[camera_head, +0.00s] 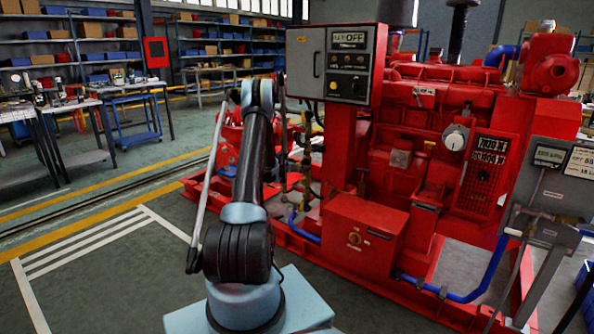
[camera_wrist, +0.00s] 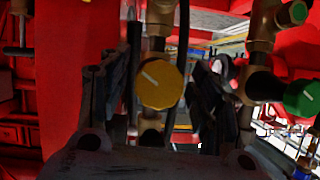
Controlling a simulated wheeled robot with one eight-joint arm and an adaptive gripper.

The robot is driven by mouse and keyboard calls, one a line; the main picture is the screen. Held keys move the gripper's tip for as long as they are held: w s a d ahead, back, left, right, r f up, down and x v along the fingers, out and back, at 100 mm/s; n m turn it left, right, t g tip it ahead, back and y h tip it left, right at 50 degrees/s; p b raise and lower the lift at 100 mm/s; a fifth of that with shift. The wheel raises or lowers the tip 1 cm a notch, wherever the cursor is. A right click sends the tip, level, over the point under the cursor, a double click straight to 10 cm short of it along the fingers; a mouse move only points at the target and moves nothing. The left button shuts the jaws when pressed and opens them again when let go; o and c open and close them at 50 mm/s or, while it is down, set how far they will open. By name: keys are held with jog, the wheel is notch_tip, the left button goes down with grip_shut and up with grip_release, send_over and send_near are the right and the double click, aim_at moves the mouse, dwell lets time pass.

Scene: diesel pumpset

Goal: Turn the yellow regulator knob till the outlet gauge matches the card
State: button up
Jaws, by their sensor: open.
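The yellow regulator knob (camera_wrist: 160,85) is round, with a pale pointer line slanting to its upper left, on brass pipework in the wrist view. My gripper (camera_wrist: 156,92) is open, with a dark finger on each side of the knob. Gaps show between the fingers and the knob, so it is not gripped. In the head view, my arm reaches up and away, and I cannot make out the gripper or knob. A white round dial (camera_head: 456,137) sits on the red engine. I cannot tell whether it is the outlet gauge. A pale card (camera_head: 583,161) on the right has unclear lettering.
A green knob (camera_wrist: 303,98) on brass fittings is close at right in the wrist view; another is above it. The red engine (camera_head: 430,120) and control box (camera_head: 337,63) stand beyond my arm. A grey panel (camera_head: 550,205) stands at right. Floor at left is clear.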

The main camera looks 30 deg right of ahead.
jog(key=shift+c, duration=0.6)
jog(key=c, duration=1)
jog(key=shift+o, duration=0.2)
jog(key=shift+w, duration=0.1)
jog(key=n+g+h, duration=0.1)
jog(key=n+g, duration=0.1)
jog(key=n, duration=0.2)
jog(key=shift+w+n+g, duration=0.1)
jog(key=shift+n+g, duration=0.2)
jog(key=shift+g, duration=0.1)
jog(key=n+g+h, duration=0.2)
jog(key=n, duration=0.2)
jog(key=shift+n, duration=0.3)
